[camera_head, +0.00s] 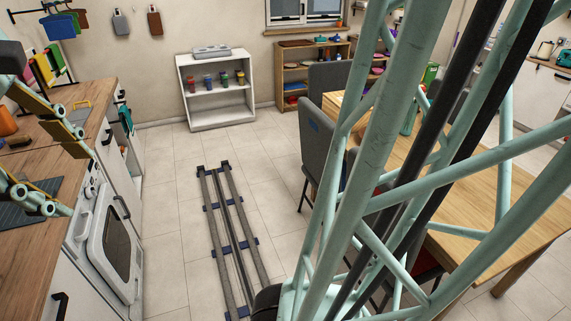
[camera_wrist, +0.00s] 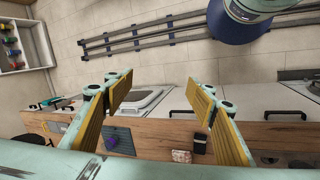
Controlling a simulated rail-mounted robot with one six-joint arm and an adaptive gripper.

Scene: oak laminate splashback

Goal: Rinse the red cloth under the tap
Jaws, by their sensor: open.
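My gripper (camera_head: 62,172) reaches in at the left edge of the head view, above the wooden counter. In the wrist view my gripper (camera_wrist: 158,92) has its two yellow-padded fingers spread wide apart, with nothing held between them. I cannot make out the red cloth in either view. I cannot make out the tap either. In the wrist view, small items on the counter show beyond and between the fingers: a purple item (camera_wrist: 110,138), a dark block (camera_wrist: 200,143) and a pale pinkish, speckled item (camera_wrist: 181,156).
The wooden counter (camera_head: 85,100) runs along the left, with a white oven (camera_head: 112,240) in its front. A floor rail (camera_head: 222,235) lies on the tiles. A white shelf (camera_head: 218,110) stands at the back. A wooden table (camera_head: 480,195) with chairs is on the right.

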